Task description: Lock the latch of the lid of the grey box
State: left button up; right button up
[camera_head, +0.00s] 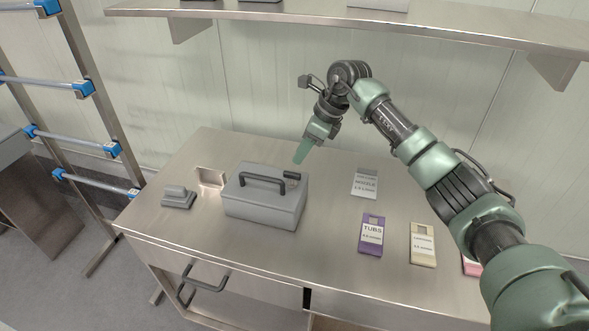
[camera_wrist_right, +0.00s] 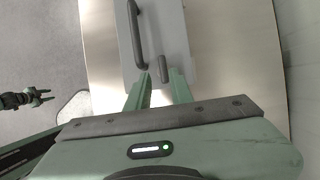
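The grey box (camera_head: 262,207) stands on the steel table, its lid lying flat on top. A dark carry handle (camera_head: 262,181) is on the lid. A small dark latch (camera_head: 291,175) sits at the lid's right rear; I cannot tell its lock state. My right gripper (camera_head: 300,153) hangs just behind and above the latch, fingers pointing down. In the right wrist view, its two fingers (camera_wrist_right: 158,76) are apart and empty, with the dark latch (camera_wrist_right: 162,66) seen just past the gap between them. My left gripper (camera_wrist_right: 44,96) appears small at that view's left edge, its fingers apart.
A grey block (camera_head: 178,197) and a small metal bracket (camera_head: 211,178) lie left of the box. A label card (camera_head: 365,183), a purple packet (camera_head: 371,236) and a cream packet (camera_head: 422,246) lie to the right. A shelf (camera_head: 400,18) runs above the table.

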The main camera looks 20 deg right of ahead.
aim_at(292, 173)
jog(key=shift+h, duration=0.3)
jog(key=p+x, duration=0.1)
jog(key=x, duration=0.1)
jog(key=p+x, duration=0.1)
jog(key=x, duration=0.3)
jog(key=shift+d+f+p, duration=0.2)
jog(key=shift+f+p, duration=0.2)
jog(key=shift+a+f, duration=0.1)
jog(key=shift+f, duration=0.35)
grip_shut()
